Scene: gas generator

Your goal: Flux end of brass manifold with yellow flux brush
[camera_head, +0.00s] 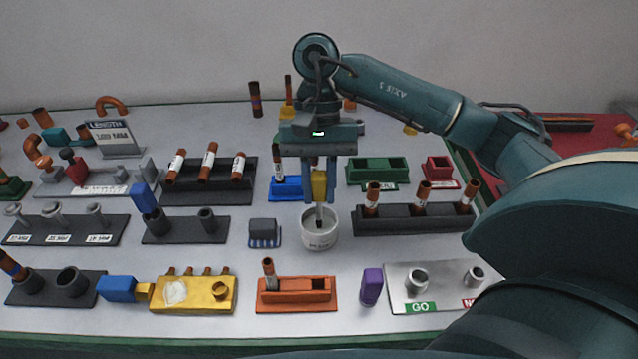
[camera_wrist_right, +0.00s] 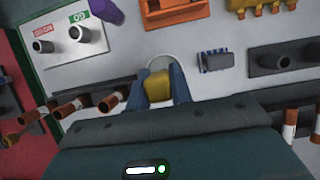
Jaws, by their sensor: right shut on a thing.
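My right gripper (camera_head: 319,185) is shut on the yellow flux brush (camera_head: 319,184). It points straight down, and the brush's lower end is inside the white flux pot (camera_head: 320,236). The tip is hidden by the pot wall. In the right wrist view, the yellow handle (camera_wrist_right: 156,87) sits between the blue fingers, with the pot rim (camera_wrist_right: 160,62) just beyond. The brass manifold (camera_head: 208,296) lies at the front, left of the pot, with several short copper stubs along its back edge and a whitish patch on top. My left gripper is not in view.
An orange block (camera_head: 297,294) with a copper tube stands in front of the pot. A dark brush-like block (camera_head: 264,232) is left of it, and a rack with copper tubes (camera_head: 415,218) is right. A blue clamp (camera_head: 118,289) touches the manifold's left end.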

